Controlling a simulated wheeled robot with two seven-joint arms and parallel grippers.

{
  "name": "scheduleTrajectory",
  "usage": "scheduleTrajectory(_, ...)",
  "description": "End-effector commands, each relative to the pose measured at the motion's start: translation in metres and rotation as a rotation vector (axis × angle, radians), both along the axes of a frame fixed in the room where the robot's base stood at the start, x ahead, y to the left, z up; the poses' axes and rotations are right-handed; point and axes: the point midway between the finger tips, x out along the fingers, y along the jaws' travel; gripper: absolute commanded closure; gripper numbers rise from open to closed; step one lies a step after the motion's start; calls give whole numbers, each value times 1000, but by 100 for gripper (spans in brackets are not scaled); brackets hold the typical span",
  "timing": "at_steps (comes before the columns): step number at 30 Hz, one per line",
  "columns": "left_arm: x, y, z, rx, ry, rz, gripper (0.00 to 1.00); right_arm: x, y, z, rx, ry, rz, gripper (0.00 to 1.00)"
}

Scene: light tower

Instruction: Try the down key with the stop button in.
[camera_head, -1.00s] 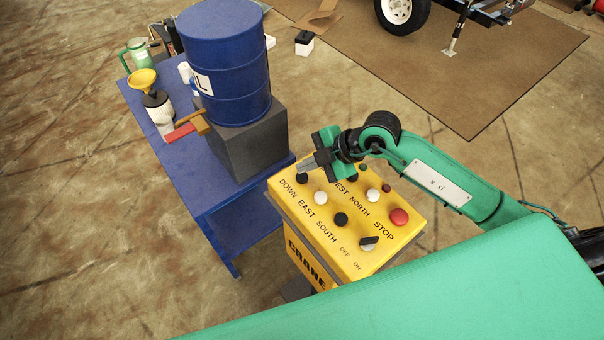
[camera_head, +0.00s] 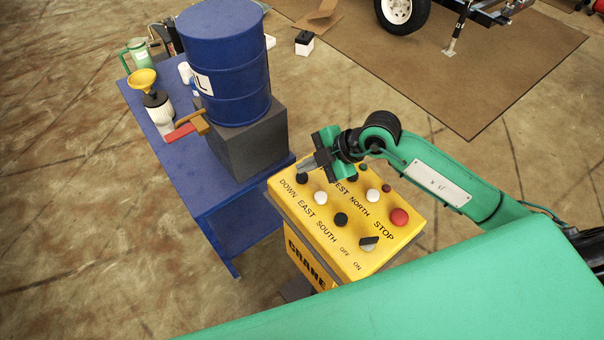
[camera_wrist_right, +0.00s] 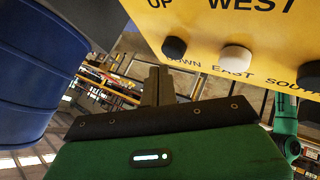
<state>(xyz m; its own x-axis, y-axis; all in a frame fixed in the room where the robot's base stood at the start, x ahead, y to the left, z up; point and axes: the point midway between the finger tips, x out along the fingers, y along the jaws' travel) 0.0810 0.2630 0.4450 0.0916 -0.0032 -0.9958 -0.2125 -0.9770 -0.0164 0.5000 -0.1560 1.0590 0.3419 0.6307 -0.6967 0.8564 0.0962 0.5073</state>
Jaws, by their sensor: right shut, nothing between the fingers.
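The yellow crane control box (camera_head: 350,262) stands upright, its labelled panel facing up. The black down key (camera_head: 302,178) sits near the panel's left corner; it also shows in the right wrist view (camera_wrist_right: 174,47). The red stop button (camera_head: 399,216) is at the right end; I cannot tell whether it is in or out. My right gripper (camera_head: 306,166) is shut and empty, its tips close to the down key. In the wrist view the fingers (camera_wrist_right: 158,85) appear apart from the key. My left gripper is not in view.
White east key (camera_head: 320,197), black south key (camera_head: 340,219) and off/on switch (camera_head: 369,243) line the near row. My right gripper and arm partly cover the far row. A blue table (camera_head: 180,165) with a blue drum (camera_head: 228,60) on a grey block (camera_head: 250,145) stands close left.

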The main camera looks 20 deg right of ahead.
Motion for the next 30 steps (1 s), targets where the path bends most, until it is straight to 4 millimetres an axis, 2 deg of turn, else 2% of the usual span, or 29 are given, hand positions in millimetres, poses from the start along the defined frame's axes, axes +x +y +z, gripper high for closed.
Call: scheduleTrajectory(30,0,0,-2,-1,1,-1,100,0,0,-10,0,0,0,100)
